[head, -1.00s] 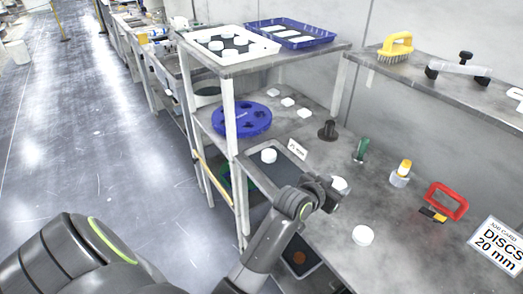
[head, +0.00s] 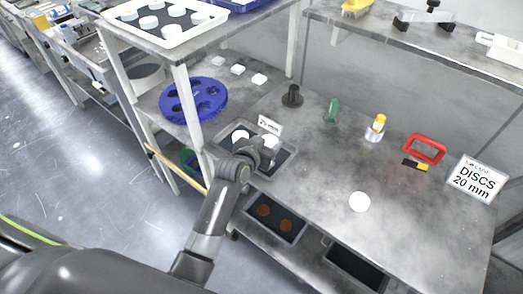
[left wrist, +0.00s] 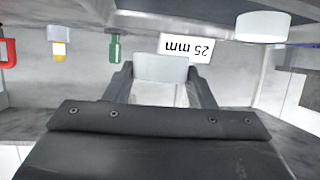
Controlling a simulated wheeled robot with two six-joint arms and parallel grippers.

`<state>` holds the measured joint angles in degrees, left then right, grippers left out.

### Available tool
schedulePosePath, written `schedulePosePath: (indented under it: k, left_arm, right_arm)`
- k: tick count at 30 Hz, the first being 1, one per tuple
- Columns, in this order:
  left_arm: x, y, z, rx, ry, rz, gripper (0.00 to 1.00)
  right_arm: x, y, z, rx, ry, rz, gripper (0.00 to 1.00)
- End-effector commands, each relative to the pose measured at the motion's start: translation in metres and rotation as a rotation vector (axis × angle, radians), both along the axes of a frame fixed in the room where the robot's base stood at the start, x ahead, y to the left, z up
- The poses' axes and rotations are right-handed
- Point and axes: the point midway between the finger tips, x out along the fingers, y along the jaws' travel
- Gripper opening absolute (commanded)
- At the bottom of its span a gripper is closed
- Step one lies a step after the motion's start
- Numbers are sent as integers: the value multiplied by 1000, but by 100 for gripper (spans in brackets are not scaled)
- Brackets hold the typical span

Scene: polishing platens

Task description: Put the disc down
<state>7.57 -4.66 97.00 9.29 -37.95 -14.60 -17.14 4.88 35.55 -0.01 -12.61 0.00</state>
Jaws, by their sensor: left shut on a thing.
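My left gripper (head: 264,151) is shut on a white disc (head: 270,141), over the right part of a grey tray with a dark mat (head: 284,159). In the left wrist view, which is upside down, the held disc (left wrist: 160,68) sits between the two fingers (left wrist: 160,78). A second white disc (head: 240,136) lies in the tray's left part and shows at upper right in the wrist view (left wrist: 263,27). Whether the held disc touches the mat cannot be told. A "25 mm" card (head: 269,124) stands behind the tray. My right gripper is not in view.
Another white disc (head: 360,202) lies alone on the grey bench. A blue round plate with holes (head: 193,100) is at left. A black knob (head: 292,96), green item (head: 333,110), yellow-topped item (head: 376,128) and red-handled tool (head: 424,148) stand behind. Mid-bench is mostly clear.

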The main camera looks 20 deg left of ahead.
Motion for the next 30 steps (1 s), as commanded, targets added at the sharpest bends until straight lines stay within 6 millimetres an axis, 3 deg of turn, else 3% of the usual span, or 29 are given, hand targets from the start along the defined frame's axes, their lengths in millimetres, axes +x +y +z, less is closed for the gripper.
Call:
schedulePosePath:
  k: [12, 25, 26, 30]
  left_arm:
    - [0, 0, -48, 1, 1, 0, 24]
    - [0, 1, -54, 1, -2, 1, 24]
    - [0, 1, -54, 1, -1, 1, 54]
    - [0, 1, -53, 1, -1, 0, 72]
  right_arm:
    - [-1, 0, 0, 1, 1, 0, 36]
    - [0, 10, -4, 12, 0, -4, 36]
    - [0, 10, -3, 12, 0, -4, 36]
    - [-1, 8, -3, 10, 0, -3, 36]
